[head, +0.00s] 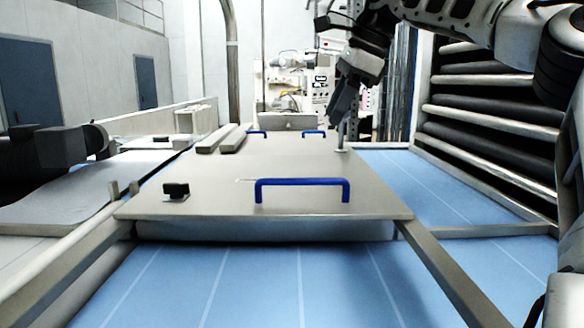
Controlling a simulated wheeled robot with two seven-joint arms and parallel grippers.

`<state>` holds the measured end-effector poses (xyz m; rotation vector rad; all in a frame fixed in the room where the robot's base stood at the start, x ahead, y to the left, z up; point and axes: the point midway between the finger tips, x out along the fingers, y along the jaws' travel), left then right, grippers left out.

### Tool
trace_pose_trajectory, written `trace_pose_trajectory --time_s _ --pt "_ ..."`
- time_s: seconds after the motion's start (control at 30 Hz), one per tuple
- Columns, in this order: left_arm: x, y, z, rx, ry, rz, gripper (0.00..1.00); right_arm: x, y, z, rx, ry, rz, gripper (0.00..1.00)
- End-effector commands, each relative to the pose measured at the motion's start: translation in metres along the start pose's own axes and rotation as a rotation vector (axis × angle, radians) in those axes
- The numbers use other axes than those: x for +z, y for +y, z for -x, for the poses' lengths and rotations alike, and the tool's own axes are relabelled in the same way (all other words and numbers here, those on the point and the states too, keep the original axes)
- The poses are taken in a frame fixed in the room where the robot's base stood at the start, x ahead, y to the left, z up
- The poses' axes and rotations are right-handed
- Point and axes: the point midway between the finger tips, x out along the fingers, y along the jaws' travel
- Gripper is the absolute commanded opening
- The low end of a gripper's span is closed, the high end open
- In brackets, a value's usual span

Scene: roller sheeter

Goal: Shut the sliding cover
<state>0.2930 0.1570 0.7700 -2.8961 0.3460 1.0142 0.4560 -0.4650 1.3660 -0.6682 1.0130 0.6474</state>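The sliding cover (220,192) is a flat beige panel lying over the blue bed in the middle of the head view. A blue handle (302,183) stands near its front edge, and a small black block (176,191) sits at its front left. My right gripper (341,112) points down above the far right part of the panel, beyond the blue handle and apart from it. Its finger opening cannot be made out. My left arm comes in dark at the left edge; its gripper (98,140) is beside the machine, away from the handle, and its fingers are unclear.
Blue bed surface (250,280) shows in front of the cover and at its right. Metal rails (452,275) run along both sides. Two more blue handles (314,133) are at the back. Two grey bars (216,139) lie at the back left. Stacked rollers (490,123) stand at the right.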

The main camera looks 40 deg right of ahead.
Motion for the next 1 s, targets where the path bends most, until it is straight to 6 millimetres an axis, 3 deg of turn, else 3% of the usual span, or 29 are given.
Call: trace_pose_trajectory --time_s 0.17,0.6,0.8,1.0 --pt "0.007 0.004 -0.001 0.009 -0.010 0.002 0.36 -0.002 0.001 -0.040 0.007 0.001 -0.002 0.36" --pt "-0.006 0.002 0.001 0.004 0.010 0.000 0.36 -0.001 0.001 -0.125 0.006 0.001 -0.003 0.36" --pt "-0.007 -0.001 0.001 -0.003 0.013 -0.001 0.36 -0.001 0.001 -0.142 0.003 -0.001 -0.003 0.36" --pt "-0.005 -0.002 0.001 -0.004 0.009 -0.001 0.36 0.000 0.001 -0.144 0.002 -0.002 -0.003 0.36"
